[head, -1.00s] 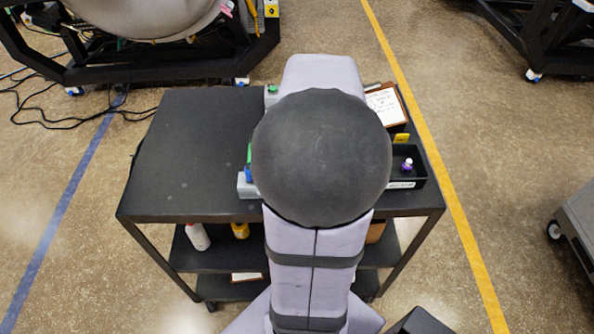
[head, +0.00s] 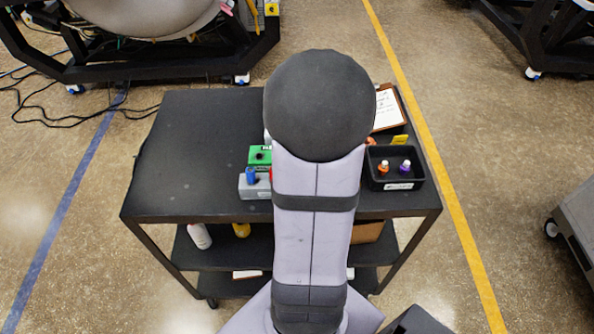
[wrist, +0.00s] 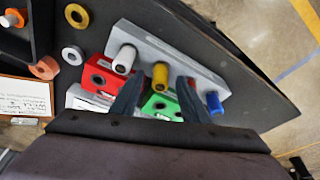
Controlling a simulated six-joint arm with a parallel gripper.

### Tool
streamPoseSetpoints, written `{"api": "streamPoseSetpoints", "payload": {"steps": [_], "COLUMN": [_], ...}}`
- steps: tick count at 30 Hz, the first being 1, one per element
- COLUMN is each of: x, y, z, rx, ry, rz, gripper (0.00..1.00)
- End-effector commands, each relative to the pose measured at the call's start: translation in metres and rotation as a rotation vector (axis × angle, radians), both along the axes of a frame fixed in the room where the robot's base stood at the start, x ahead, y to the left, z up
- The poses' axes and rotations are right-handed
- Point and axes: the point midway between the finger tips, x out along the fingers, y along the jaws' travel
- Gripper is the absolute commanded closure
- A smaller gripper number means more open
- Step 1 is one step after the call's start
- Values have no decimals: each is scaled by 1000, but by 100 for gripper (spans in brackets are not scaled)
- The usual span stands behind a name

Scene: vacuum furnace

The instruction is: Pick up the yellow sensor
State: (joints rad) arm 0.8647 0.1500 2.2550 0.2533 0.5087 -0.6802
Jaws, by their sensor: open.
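The yellow sensor (wrist: 160,76) stands in a grey rack (wrist: 194,70) in the wrist view, between a white sensor (wrist: 123,59) and a blue sensor (wrist: 213,103). My gripper (wrist: 159,84) is open and empty. Its two dark fingers appear to either side of the yellow sensor in the picture; I cannot tell how far above it they are. In the head view my arm hides the yellow sensor and my gripper. The blue sensor (head: 251,175) and the left end of the grey rack (head: 257,192) show there.
A red block (wrist: 103,74), a green block (wrist: 163,105) and a white block lie beside the rack. A black bin (head: 396,183) at the right holds orange and purple sensors. A clipboard (head: 388,107) lies behind it. Loose rings lie nearby. The cart's left side (head: 195,150) is clear.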

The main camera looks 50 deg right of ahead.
Motion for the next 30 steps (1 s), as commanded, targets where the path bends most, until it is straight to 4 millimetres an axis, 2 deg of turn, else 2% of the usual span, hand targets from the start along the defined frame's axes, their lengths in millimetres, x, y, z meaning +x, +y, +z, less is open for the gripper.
{"api": "streamPoseSetpoints", "payload": {"steps": [5, 13, 18, 30], "x": [3, 3, 3, 4], "y": [-1, -1, -1, -2], "z": [-12, -13, -13, -8], "rx": [0, -1, -1, -2], "ry": [1, -1, -1, -2], "rz": [0, 0, 0, 0], "gripper": [59, 59, 99, 100]}}
